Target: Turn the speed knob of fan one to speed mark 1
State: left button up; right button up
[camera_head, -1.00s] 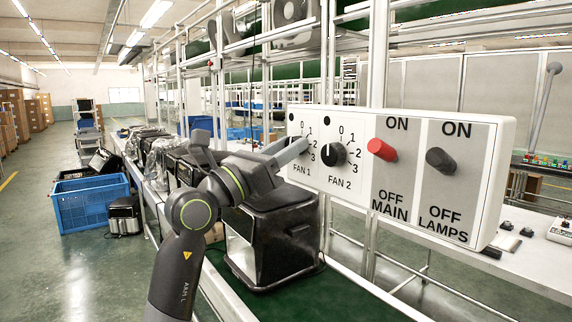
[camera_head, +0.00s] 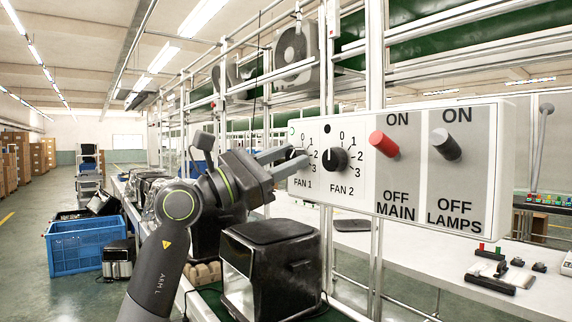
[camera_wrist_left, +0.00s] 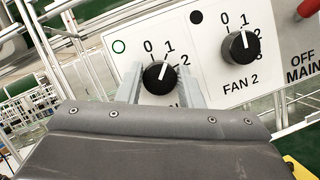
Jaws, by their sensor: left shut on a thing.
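The fan one speed knob (camera_wrist_left: 160,77) is black with a white pointer line. In the left wrist view its pointer leans up and right, appearing close to mark 1. My left gripper (camera_head: 284,160) reaches it from the left and is shut on it, one finger on each side. In the head view the fingers hide most of this knob. The round lamp (camera_wrist_left: 119,46) above FAN 1 shows a green ring with a pale centre. My right gripper is not in view.
On the same white panel (camera_head: 365,195) are the fan two knob (camera_head: 335,160), the red main switch (camera_head: 384,145) and the dark lamps switch (camera_head: 446,145). Below stands a black appliance (camera_head: 268,270). A blue crate (camera_head: 85,247) is on the floor at left.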

pick_arm(q)
jog(key=o, duration=1)
jog(key=shift+c, duration=0.2)
jog(key=b+v, duration=0.5)
jog(key=v, duration=1.2)
jog(key=shift+a, duration=0.15)
jog(key=shift+s+f, duration=0.1)
jog(key=shift+f, duration=0.05)
